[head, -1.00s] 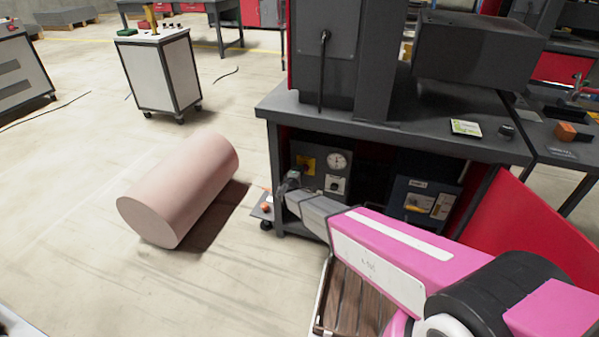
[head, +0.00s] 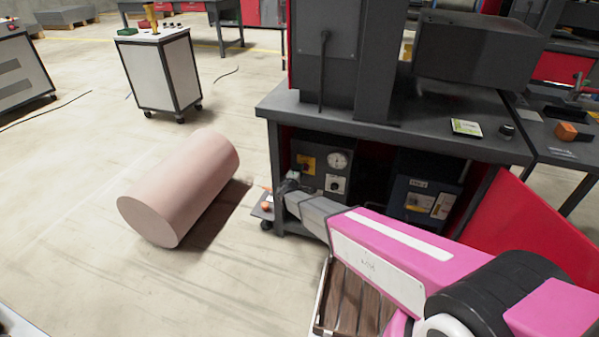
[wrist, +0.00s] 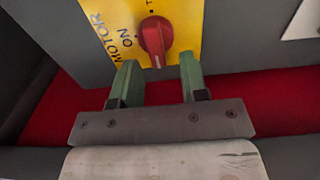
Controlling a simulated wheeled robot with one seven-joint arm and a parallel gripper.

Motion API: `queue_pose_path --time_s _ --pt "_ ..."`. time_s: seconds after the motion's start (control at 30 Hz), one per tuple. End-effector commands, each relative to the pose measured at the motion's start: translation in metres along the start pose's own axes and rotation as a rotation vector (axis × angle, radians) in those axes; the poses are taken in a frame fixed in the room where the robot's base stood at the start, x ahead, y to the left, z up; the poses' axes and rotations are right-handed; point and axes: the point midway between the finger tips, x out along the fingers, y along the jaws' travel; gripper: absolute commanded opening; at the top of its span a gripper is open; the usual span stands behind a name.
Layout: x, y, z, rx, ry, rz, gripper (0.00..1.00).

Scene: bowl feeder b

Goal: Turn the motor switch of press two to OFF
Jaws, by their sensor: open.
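The motor switch is a red rotary knob (wrist: 154,38) on a yellow plate (wrist: 184,18) marked MOTOR and ON, in the wrist view. The ON mark is left of the knob, whose ridge runs roughly up and down the picture. Which mark it points to I cannot tell.
The panel also carries a round gauge (head: 337,160) and a white-plated knob (head: 335,184). A dark control box (head: 413,203) stands to the right under the table (head: 430,140). A pink cylinder (head: 180,190) lies on the floor at left, with clear floor around it.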

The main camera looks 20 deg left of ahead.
Motion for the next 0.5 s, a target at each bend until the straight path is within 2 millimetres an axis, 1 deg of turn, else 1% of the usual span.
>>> queue_pose_path --time_s 0.3,0.4,0.5 --pt "-0.059 0.001 0.002 -0.001 0.001 0.0 0.4" --pt "-0.076 0.001 0.001 -0.001 0.002 -0.001 0.4" --pt "-0.088 0.001 0.001 -0.001 0.001 0.0 0.4"
